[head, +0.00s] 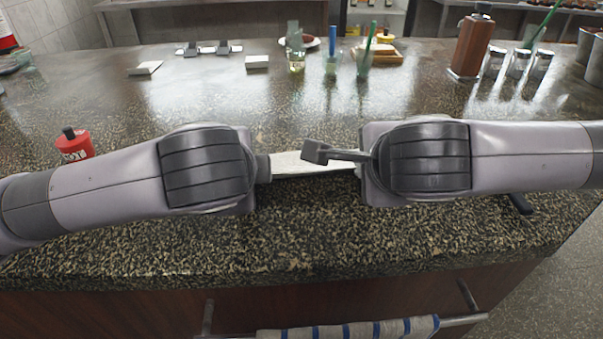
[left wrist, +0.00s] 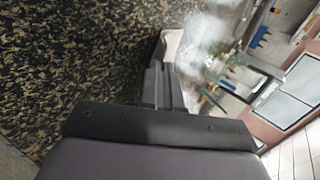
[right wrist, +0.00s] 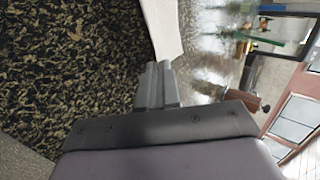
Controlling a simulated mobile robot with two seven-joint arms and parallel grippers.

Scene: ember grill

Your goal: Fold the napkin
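The white napkin (head: 315,164) shows as a pale strip between my two arms near the counter's front, its ends hidden behind them. My left gripper (left wrist: 163,72) has its fingers together at a napkin edge (left wrist: 172,47) and looks shut on it. My right gripper (right wrist: 158,66) has its fingers together at the corner of the napkin (right wrist: 162,28) and looks shut on it too. In the head view my forearms hide most of both grippers. A dark grey piece (head: 317,151) juts left from my right arm over the napkin; I cannot tell what it is.
Glass bottles and cups (head: 296,52), a brown bottle (head: 471,45) and shakers (head: 518,63) stand at the back. A black handle (head: 520,203) shows right. A striped towel (head: 350,330) hangs in front.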

